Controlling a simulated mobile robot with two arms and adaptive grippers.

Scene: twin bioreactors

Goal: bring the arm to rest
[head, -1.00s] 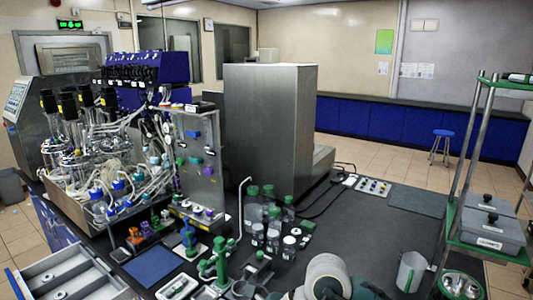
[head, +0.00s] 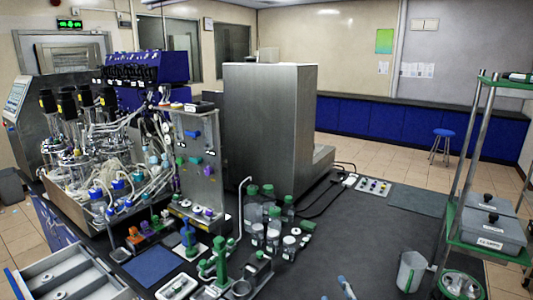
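No arm of mine can be made out clearly over the bench (head: 365,235). Two small pale pieces with blue on them (head: 345,287) show at the bottom edge, right of centre. They are cut off by the frame, and I cannot tell what they are.
A clear beaker (head: 410,271) stands near the green-shelved rack (head: 478,240) at right. A steel cabinet (head: 268,130) stands behind. The dark bench between bottles and beaker is mostly clear.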

